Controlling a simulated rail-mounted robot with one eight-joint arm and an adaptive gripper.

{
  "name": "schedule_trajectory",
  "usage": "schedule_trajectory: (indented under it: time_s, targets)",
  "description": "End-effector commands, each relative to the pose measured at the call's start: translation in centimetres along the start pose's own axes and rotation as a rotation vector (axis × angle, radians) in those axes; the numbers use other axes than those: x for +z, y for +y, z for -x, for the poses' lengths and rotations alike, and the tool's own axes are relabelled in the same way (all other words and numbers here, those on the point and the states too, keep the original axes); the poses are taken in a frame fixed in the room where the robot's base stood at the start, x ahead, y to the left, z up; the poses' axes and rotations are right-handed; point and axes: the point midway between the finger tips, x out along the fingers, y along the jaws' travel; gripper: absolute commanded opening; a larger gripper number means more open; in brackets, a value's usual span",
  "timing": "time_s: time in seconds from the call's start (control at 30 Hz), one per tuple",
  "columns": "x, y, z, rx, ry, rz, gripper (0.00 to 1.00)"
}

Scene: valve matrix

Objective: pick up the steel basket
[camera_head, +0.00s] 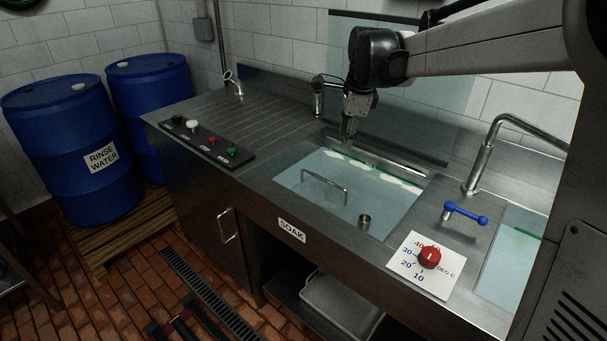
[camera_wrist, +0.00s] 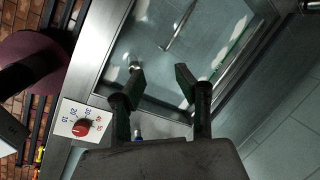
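A steel arched handle (camera_head: 325,184) shows in the water-filled soak sink (camera_head: 290,185). It looks like the steel basket's handle; the basket body is hard to make out under the water. In the wrist view, a thin metal bar (camera_wrist: 176,32) shows in the sink beyond my fingers and appears to be the same handle. My gripper (camera_head: 349,128) hangs over the back edge of the sink, behind and above the handle and apart from it. In the wrist view, the fingers of my gripper (camera_wrist: 158,82) are spread with nothing between them.
A small metal cylinder (camera_head: 364,221) is in the sink's front right. A red temperature knob (camera_head: 429,257), a blue-handled valve (camera_head: 464,213) and a curved faucet (camera_head: 484,160) stand to the right. A button panel (camera_head: 207,142) lies left. A grey tray (camera_head: 341,304) sits below.

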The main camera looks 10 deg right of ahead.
Motion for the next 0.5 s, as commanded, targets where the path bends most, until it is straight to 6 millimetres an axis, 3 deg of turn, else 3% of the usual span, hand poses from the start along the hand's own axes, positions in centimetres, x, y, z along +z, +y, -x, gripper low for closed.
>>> schedule_trajectory:
  time_s: [0.2, 0.5]
  targets:
    - [-0.1, -4.6, -5.2, 0.06, 0.002, -0.281, 0.32]
    - [-0.4, -8.8, -12.5, 0.133, 0.027, -0.633, 0.32]
